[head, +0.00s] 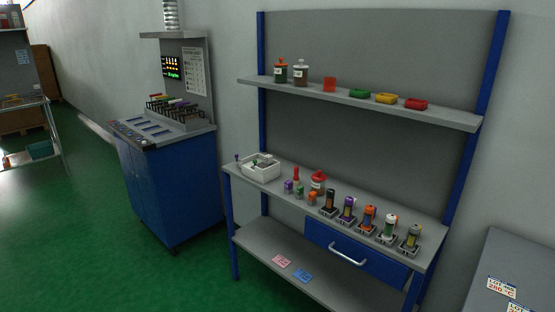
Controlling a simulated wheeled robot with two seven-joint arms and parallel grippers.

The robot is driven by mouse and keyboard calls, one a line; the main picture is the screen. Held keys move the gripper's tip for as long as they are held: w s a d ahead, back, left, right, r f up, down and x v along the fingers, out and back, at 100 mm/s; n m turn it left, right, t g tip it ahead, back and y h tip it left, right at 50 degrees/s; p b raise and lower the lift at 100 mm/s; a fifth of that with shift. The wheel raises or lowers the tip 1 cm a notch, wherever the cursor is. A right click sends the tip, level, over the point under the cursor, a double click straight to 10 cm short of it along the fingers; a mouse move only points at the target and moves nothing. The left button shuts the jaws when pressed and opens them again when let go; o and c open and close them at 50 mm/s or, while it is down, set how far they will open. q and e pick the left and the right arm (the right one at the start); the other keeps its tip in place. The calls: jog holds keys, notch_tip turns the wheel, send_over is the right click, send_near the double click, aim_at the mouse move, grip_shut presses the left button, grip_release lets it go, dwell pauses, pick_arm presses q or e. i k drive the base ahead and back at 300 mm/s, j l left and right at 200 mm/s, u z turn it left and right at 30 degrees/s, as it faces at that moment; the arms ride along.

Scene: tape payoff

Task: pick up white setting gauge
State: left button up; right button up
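On the workbench top (262,191) stands a row of several small upright cylinders in grey holders. One of them has a white body with a dark green band (389,226); it is second from the right end of the row. It is small in the picture, and I cannot tell for sure whether it is the white setting gauge. A white bin (262,173) at the bench's left end holds small items, some pale and some green, too small to make out. Neither of my grippers is in view.
Small purple, green and orange pieces, a red cone and a red-lidded jar (318,181) stand left of the row. An upper shelf (448,116) holds bottles and coloured boxes. A blue cabinet (176,195) stands left. A grey surface (500,262) is at right. Green floor is open at left.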

aim_at(268, 158)
jog(key=i+z, duration=0.1)
jog(key=z, duration=0.6)
jog(key=i+j+z, duration=0.15)
jog(key=j+z, duration=0.2)
jog(key=i+j+z, duration=0.15)
jog(key=j+z, duration=0.5)
jog(key=i+j+z, duration=0.1)
jog(key=j, duration=0.7)
jog(key=i+j, duration=0.15)
jog(key=j, duration=0.7)
jog(key=i+j+z, duration=0.15)
jog(key=j, duration=0.7)
jog(key=k+l, duration=0.05)
